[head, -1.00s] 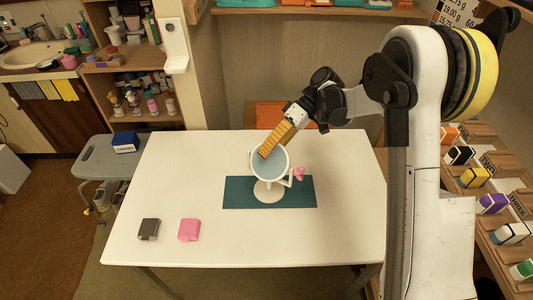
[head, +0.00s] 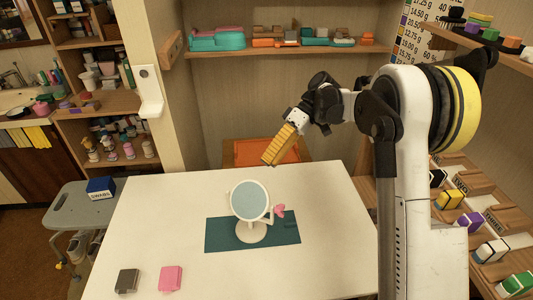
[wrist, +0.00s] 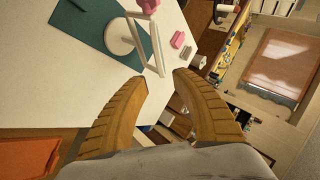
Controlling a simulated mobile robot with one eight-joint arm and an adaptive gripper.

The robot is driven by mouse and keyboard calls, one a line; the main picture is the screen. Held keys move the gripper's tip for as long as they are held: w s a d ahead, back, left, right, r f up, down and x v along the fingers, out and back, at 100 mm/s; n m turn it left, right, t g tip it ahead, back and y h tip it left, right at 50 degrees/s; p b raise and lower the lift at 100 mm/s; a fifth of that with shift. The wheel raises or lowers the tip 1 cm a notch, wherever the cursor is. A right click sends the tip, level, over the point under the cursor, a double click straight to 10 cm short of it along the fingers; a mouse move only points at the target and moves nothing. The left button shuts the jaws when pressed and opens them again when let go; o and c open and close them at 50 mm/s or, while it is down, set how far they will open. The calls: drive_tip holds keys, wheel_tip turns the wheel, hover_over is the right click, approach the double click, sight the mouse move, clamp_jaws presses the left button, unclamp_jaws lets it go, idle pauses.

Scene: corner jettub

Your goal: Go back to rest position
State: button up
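My gripper (head: 270,161) is raised above the far part of the white table (head: 325,215), up and behind the round mirror in the head view. In the wrist view my gripper (wrist: 160,82) has its two yellow fingers spread apart with nothing between them. The white-framed mirror (head: 249,200) stands upright on a teal mat (head: 222,236). A small pink item (head: 280,210) is at the mirror's right side. The mirror's stand and arm also show in the wrist view (wrist: 118,38), beyond the fingers and apart from them.
A dark grey block (head: 126,281) and a pink block (head: 171,279) lie at the table's front left. An orange bin (head: 260,152) is behind the table. Shelves with coloured blocks (head: 490,250) line the right side. A grey stool (head: 70,208) stands at left.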

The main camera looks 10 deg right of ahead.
drive_tip(key=s+d+r+m+t+h, duration=0.1)
drive_tip(key=s+r+m+t+h, duration=0.45)
drive_tip(key=s, duration=0.45)
drive_tip(key=s+d+m+t+h, duration=0.1)
drive_tip(key=s+d+m+t, duration=0.1)
drive_tip(key=s, duration=0.5)
drive_tip(key=s+d+f+m+t+h, duration=0.1)
drive_tip(key=s+d+m+t+h, duration=0.1)
drive_tip(key=s+d+t, duration=0.2)
drive_tip(key=s+d, duration=0.1)
drive_tip(key=s, duration=0.1)
drive_tip(key=shift+s+d+f, duration=0.15)
drive_tip(key=shift+s+f, duration=0.15)
drive_tip(key=shift+s, duration=0.1)
